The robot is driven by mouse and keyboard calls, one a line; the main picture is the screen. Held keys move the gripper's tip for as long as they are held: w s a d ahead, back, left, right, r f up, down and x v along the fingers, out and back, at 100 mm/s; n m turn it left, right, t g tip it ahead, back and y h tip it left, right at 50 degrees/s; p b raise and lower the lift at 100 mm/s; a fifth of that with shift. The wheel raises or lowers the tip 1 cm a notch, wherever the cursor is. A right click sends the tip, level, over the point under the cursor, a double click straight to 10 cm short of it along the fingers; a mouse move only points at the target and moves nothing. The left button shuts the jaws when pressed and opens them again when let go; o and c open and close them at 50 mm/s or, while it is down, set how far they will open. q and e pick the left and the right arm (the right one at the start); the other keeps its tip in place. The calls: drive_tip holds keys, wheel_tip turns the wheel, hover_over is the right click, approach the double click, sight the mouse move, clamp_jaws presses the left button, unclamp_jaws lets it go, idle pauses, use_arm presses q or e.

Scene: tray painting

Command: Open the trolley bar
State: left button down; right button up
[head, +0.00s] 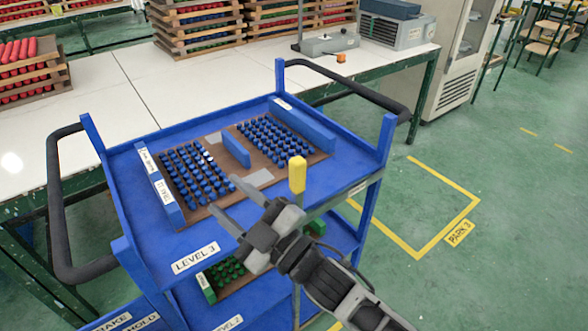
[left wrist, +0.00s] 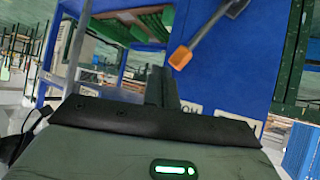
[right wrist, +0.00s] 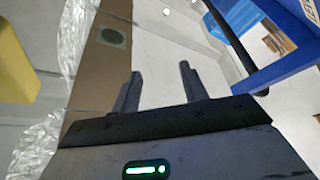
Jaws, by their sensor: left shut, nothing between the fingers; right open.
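The blue trolley (head: 215,245) stands in the middle of the head view, with black curved bars on its left (head: 60,205) and at its far right (head: 345,85). An upright yellow handle (head: 297,175) shows at its front right edge. My right gripper (head: 224,195) is open in front of the top shelf; its empty fingers show in the right wrist view (right wrist: 160,72). My left gripper (left wrist: 160,80) is shut and empty, close to a blue trolley panel. Beyond its fingers is a grey lever with an orange end (left wrist: 180,57). The left gripper is outside the head view.
A brown tray (head: 255,178) with several blue pegs lies on the top shelf. A white-topped table (head: 110,105) stands close behind and left of the trolley. Green floor with a yellow-marked square (head: 420,255) is clear on the right.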

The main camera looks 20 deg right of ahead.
drive_tip(key=s+a+r+n+g+y, duration=0.2)
drive_tip(key=a+r+n+g+y, duration=0.65)
drive_tip(key=n, duration=0.85)
wheel_tip(320, 180, up, 7)
drive_tip(key=n+g+h+b, duration=0.2)
drive_tip(key=n+g+h, duration=0.7)
drive_tip(key=n+h, duration=1.4)
hover_over(298, 159)
drive_tip(key=n+y, duration=0.2)
drive_tip(key=shift+t, duration=0.25)
wheel_tip(298, 159, down, 15)
drive_tip(key=shift+s+r, duration=0.1)
drive_tip(key=shift+r, duration=0.05)
clamp_jaws()
